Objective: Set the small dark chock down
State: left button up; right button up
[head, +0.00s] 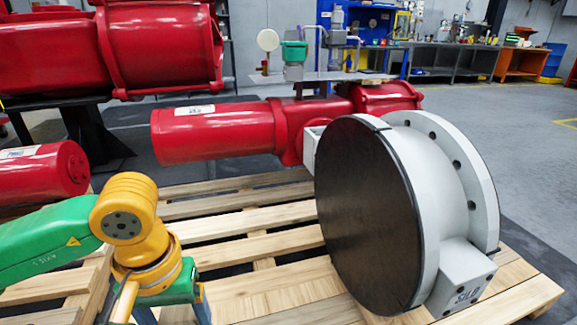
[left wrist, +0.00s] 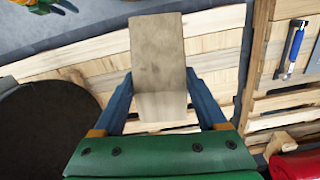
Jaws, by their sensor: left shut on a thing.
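A grey-brown wooden block, the chock (left wrist: 158,55), is held between the two blue fingers of my left gripper (left wrist: 160,88) in the left wrist view. The fingers press on its two long sides, and its far end sticks out past them. Slatted pallet wood (left wrist: 100,72) shows behind it; I cannot tell how high above the wood it is.
A big grey valve with a dark round face (head: 366,215) stands on the wooden pallet (head: 262,288) on the right. A red actuator cylinder (head: 215,132) lies behind it. A blue-handled tool (left wrist: 294,46) lies at right in the left wrist view. Pallet slats left of the valve are bare.

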pick_arm(q)
jog(key=shift+s+a+r+m, duration=0.15)
jog(key=shift+r+m, duration=0.25)
jog(key=shift+m, duration=0.05)
jog(key=shift+s+a+r+m, duration=0.1)
jog(key=shift+s+r+m, duration=0.05)
jog(key=shift+r+m, duration=0.25)
notch_tip(320, 180, up, 32)
jog(key=p, duration=3.8)
jog(key=shift+f, duration=0.2)
pick_arm(e)
jog(key=s+d+r+g, duration=0.2)
jog(key=s+d+r, duration=0.1)
jog(key=s+r, duration=1.3)
notch_tip(320, 180, up, 4)
jog(key=shift+s+r+g, duration=0.2)
jog(key=shift+g, duration=0.2)
